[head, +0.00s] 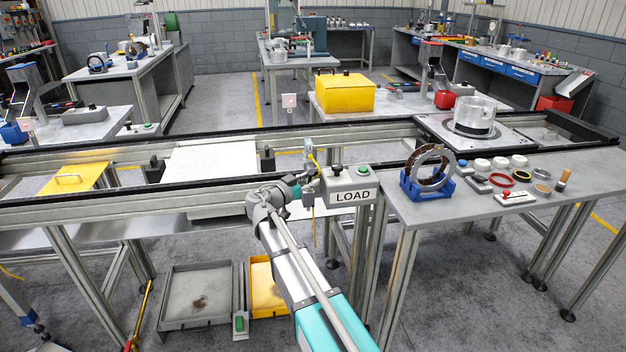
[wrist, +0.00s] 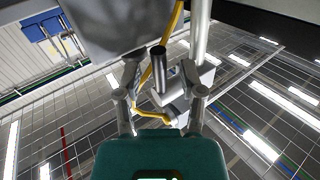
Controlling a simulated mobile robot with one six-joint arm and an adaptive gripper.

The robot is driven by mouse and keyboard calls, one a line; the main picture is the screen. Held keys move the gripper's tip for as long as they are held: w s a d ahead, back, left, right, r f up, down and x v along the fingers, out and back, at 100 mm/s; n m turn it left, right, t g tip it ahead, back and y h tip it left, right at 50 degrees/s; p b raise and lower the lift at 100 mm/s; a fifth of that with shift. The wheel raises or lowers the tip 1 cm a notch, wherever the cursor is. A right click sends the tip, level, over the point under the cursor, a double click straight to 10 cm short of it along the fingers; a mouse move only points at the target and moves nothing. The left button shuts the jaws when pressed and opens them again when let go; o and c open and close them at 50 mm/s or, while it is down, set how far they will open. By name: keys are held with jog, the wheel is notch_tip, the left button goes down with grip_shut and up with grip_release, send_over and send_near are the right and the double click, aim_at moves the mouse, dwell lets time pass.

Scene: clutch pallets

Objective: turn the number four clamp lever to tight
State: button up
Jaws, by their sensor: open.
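My gripper (head: 304,178) is at the near rail of the conveyor, just left of the LOAD box, small and partly hidden by my wrist in the head view. In the wrist view my gripper (wrist: 163,78) is open, its two fingers apart. A dark round rod (wrist: 158,66) on a grey block (wrist: 178,92) shows between the fingers, with a yellow cable beside it. I cannot tell whether the fingers touch it. I cannot make out a clamp lever marked four in either view, nor whether this rod is part of one.
The LOAD box (head: 349,186) with a green button is close right of my gripper. A white plate (head: 212,161) lies on the conveyor to the left. A blue stand (head: 427,188) holding a ring is on the right-hand bench (head: 450,210). Trays (head: 200,322) sit below.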

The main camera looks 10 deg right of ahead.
jog(key=shift+w+d, duration=0.2)
jog(key=shift+d, duration=0.05)
grip_shut()
jog(key=shift+f+b, duration=0.15)
jog(key=shift+b, duration=0.15)
jog(key=shift+d+n+t+h+b, duration=0.15)
jog(key=shift+n+t+h+b, duration=0.2)
jog(key=shift+b, duration=0.25)
